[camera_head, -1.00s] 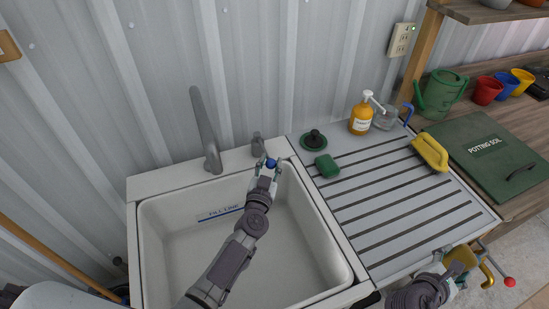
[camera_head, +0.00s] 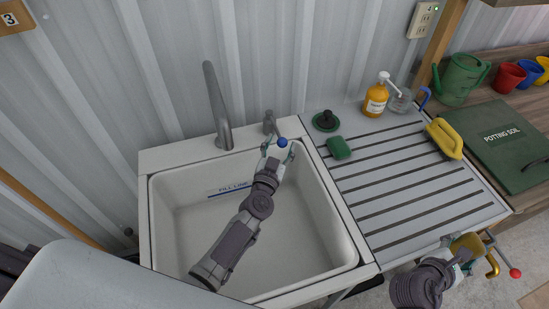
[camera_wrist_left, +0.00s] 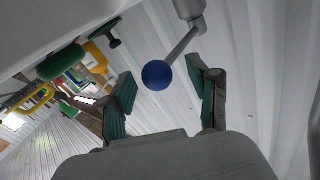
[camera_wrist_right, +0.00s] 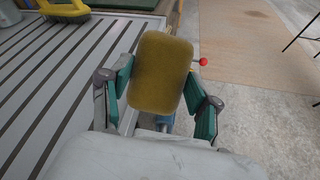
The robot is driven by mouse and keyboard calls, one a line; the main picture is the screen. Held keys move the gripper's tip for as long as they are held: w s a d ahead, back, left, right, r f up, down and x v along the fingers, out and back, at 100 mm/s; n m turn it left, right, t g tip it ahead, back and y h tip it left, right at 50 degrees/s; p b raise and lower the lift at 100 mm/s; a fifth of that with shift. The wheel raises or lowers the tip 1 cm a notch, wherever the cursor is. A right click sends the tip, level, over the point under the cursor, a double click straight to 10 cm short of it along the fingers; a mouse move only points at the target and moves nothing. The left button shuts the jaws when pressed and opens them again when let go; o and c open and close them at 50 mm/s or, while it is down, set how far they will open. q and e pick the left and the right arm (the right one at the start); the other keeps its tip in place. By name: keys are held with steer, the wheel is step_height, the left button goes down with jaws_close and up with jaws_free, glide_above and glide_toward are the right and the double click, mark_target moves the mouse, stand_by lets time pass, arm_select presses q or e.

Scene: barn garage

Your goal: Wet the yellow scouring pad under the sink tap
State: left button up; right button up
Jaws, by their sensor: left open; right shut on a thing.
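The white sink (camera_head: 165,235) has a grey tap spout (camera_head: 218,105) at its back rim. A tap lever (camera_head: 269,123) with a blue ball knob (camera_head: 282,143) stands right of the spout. My left gripper (camera_head: 279,150) is open at the blue knob. In the left wrist view the knob (camera_wrist_left: 157,75) sits between the two open fingers (camera_wrist_left: 165,95), with gaps on both sides. My right gripper (camera_wrist_right: 160,95) is shut on the yellow scouring pad (camera_wrist_right: 160,72). The pad (camera_head: 468,246) is held at the drainboard's front right edge, away from the spout.
The ribbed drainboard (camera_head: 400,190) holds a green sponge (camera_head: 339,148), a dark green plug (camera_head: 326,121), a soap bottle (camera_head: 376,95), a glass (camera_head: 401,101) and a yellow-handled brush (camera_head: 444,139). A red-knobbed lever (camera_head: 515,273) stands near my right gripper. The basin looks empty apart from my left arm.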

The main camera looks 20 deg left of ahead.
arm_select(q)
steer(key=s, duration=1)
steer(key=shift+s, duration=0.3)
